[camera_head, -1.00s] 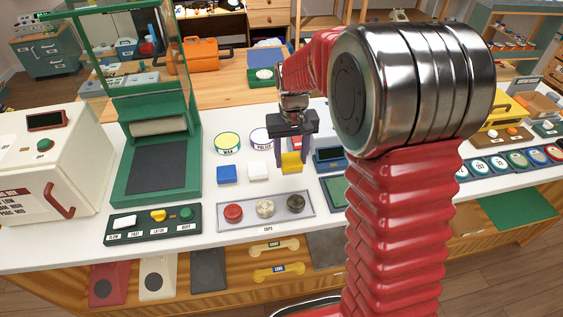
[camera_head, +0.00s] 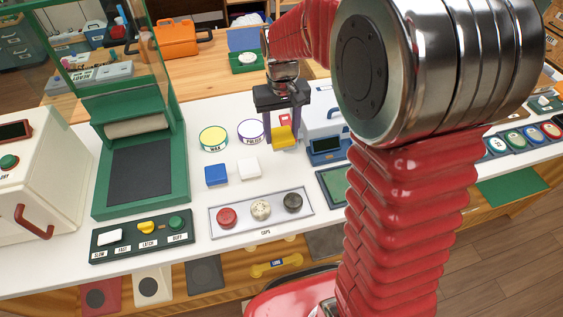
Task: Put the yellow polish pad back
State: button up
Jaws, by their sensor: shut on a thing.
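My gripper (camera_head: 282,118) points down and is shut on the yellow polish pad (camera_head: 285,137), a small block. The pad appears to be held above the white counter, to the right of the round tin labelled POLISH (camera_head: 251,131). A white pad (camera_head: 249,167) and a blue pad (camera_head: 217,175) lie on the counter to the lower left of my gripper. A tin labelled WAX (camera_head: 213,138) stands left of the POLISH tin. The exact gap under the yellow pad is hard to judge.
A grey tray with red, cream and black caps (camera_head: 262,209) lies in front. A green machine (camera_head: 139,170) and button panel (camera_head: 142,234) stand left. A blue-and-white device (camera_head: 326,147) is close on the right. My arm hides much of the right counter.

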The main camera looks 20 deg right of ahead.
jog(key=shift+a+f, duration=0.1)
jog(key=shift+f, duration=3)
jog(key=shift+f, duration=1.85)
jog(key=o, duration=1)
jog(key=shift+f, duration=0.1)
notch_tip(320, 180, up, 12)
jog(key=shift+f, duration=0.15)
jog(key=shift+r, duration=0.25)
